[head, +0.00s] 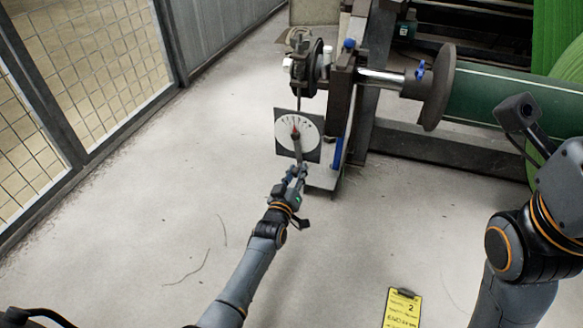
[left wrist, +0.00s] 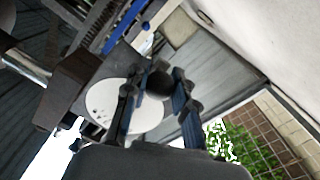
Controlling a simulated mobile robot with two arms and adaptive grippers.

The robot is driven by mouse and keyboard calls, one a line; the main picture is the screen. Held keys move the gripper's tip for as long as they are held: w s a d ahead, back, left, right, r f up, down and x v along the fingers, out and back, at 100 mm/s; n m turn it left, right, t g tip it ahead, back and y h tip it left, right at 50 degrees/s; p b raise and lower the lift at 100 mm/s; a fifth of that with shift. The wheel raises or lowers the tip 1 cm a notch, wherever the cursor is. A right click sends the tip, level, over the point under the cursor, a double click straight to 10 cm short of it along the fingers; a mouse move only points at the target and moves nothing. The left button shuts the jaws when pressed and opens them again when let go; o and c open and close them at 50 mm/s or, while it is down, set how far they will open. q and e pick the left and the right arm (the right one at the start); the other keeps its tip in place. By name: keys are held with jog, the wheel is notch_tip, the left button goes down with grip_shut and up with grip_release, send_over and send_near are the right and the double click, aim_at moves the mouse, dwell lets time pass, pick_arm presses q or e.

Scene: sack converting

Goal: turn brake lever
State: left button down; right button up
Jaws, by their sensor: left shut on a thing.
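My left gripper (head: 297,171) is shut on the lever's lower end. In the left wrist view, the lever's dark round knob (left wrist: 159,84) sits between the two fingers of my left gripper (left wrist: 156,92), with the white dial (left wrist: 103,102) behind. The fingers hide part of the lever.
The roll stand (head: 350,110) holds a shaft with a round flange (head: 440,88) and a green roll (head: 490,100). A mesh fence (head: 90,70) runs along the left. A yellow clipboard (head: 402,310) lies on the floor in front. The floor between is clear.

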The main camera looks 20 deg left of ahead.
pick_arm(q)
jog(key=c, duration=1.1)
grip_release()
jog(key=shift+o, duration=0.2)
jog(key=s, duration=1.2)
jog(key=shift+a, duration=0.2)
